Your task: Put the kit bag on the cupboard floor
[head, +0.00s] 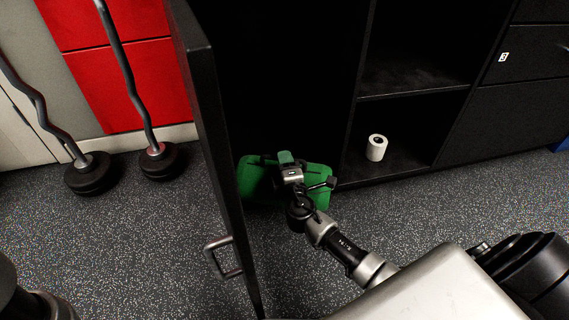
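The green kit bag (318,173) is at the front of the open cupboard, just right of the open door. It overlaps the cupboard's front edge, and I cannot tell whether it rests on anything or hangs. My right gripper (285,163) is over the bag and hides its middle. The fingertips are too small and dark to show whether they are closed on it. The cupboard's inside (290,80) is very dark, and its floor behind the bag can hardly be made out. My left gripper is not in view.
The black cupboard door (205,130) stands open with a metal handle (222,258). A white roll (376,147) stands in the low compartment to the right. Two bars with black weights (88,173) (158,161) lean by the red panels. Speckled floor is clear in front.

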